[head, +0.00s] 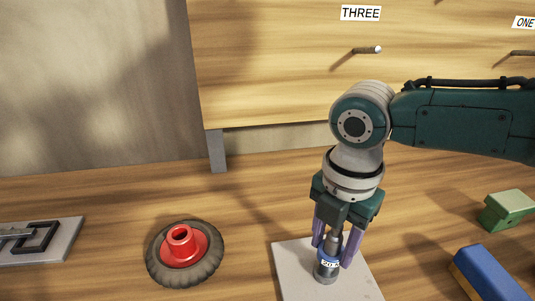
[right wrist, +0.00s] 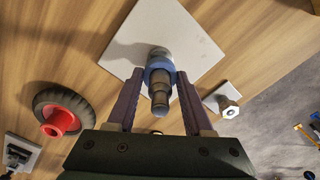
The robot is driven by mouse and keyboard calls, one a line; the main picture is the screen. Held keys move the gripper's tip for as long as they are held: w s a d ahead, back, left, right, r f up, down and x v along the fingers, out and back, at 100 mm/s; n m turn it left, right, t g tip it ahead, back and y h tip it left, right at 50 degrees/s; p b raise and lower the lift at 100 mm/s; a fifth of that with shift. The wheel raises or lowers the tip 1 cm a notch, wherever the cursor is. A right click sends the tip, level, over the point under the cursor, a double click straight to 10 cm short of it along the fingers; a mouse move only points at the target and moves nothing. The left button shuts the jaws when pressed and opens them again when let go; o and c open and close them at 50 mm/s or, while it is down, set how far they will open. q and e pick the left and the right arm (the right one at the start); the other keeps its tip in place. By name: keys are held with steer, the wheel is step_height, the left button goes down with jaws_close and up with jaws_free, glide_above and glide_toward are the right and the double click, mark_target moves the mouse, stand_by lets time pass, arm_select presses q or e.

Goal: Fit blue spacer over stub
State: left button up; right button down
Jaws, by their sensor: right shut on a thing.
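The blue spacer (head: 325,263) is a short ring with a white number label. It sits around a grey stepped stub (head: 333,240) that stands upright on a pale square plate (head: 293,262). In the right wrist view, the blue spacer (right wrist: 159,66) encircles the grey stub (right wrist: 160,92), whose narrower end points toward the camera. My right gripper (head: 333,254) points down, its purple fingers on either side of the spacer and shut on it. Whether the spacer rests fully at the bottom of the stub cannot be told. My left gripper is not in view.
A black tyre with a red hub (head: 182,245) lies left of the plate. A grey plate with a black handle (head: 36,241) is at far left. A green block (head: 508,210) and a blue block (head: 490,273) lie at right. A wooden panel (head: 280,60) with pegs stands behind.

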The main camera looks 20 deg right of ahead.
steer(key=shift+f+b, duration=0.5)
steer(key=shift+f, duration=0.2)
steer(key=shift+f+b, duration=0.6)
steer(key=shift+f, duration=0.15)
steer(key=shift+c, duration=1.1)
jaws_free()
step_height(320, 180, up, 10)
steer(key=shift+p, duration=0.75)
steer(key=shift+a, duration=0.15)
